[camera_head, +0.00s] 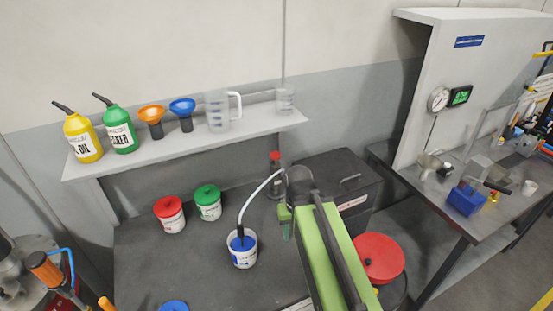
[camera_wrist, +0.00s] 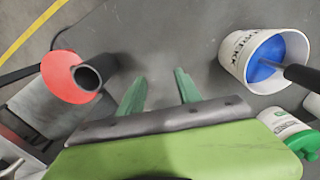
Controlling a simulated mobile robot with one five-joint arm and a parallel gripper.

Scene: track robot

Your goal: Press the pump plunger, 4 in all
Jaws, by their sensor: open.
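A white bucket (camera_head: 244,262) with a blue top stands on the dark bench in the head view, and a pale hose (camera_head: 262,194) arcs from it towards my arm. In the wrist view the bucket (camera_wrist: 240,52) is at the right, with a dark tube in it. My gripper (camera_wrist: 160,86) is open and empty, its two green fingers apart over the grey surface. In the head view one green finger (camera_head: 287,218) shows right of the bucket; my arm hides the rest. A red disc with a dark hollow tube (camera_wrist: 62,72) lies left of the fingers.
A black box (camera_head: 340,178) and a large red lid (camera_head: 380,258) are right. Red (camera_head: 170,214) and green (camera_head: 208,203) pails stand left. A shelf (camera_head: 190,140) runs above. Open bench lies in front of the pails.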

